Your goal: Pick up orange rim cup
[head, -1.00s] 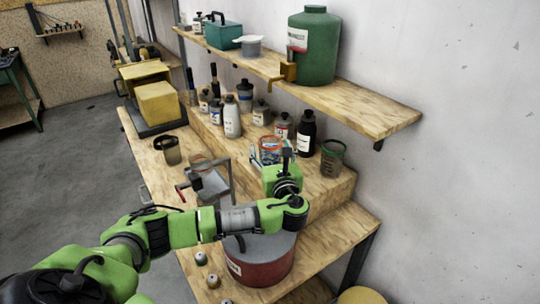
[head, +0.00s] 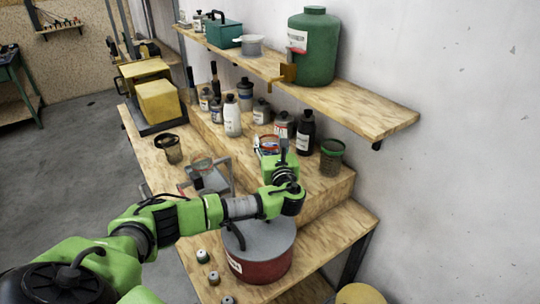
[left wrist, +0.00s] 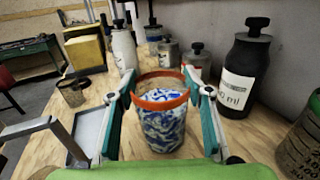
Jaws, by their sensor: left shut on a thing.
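The orange rim cup (left wrist: 162,122) has a blue-and-white marbled body and stands roughly upright in the left wrist view. In the head view the cup (head: 267,142) is on the far side of my left gripper, partly hidden by it. My left gripper (head: 273,156) is shut on the cup, with one teal-lined finger on each side of it in the left wrist view (left wrist: 161,98). The cup's base is hidden, so I cannot tell whether it touches the wooden step. My right gripper is not in view.
A dark bottle (left wrist: 247,70) and a green-rimmed jar (head: 331,157) stand to the right. Several bottles, including a white one (head: 232,117), stand behind. A dark-rimmed cup (head: 171,150) is at left. A red pot (head: 262,262) is below my arm, and a shelf (head: 350,108) overhangs the back.

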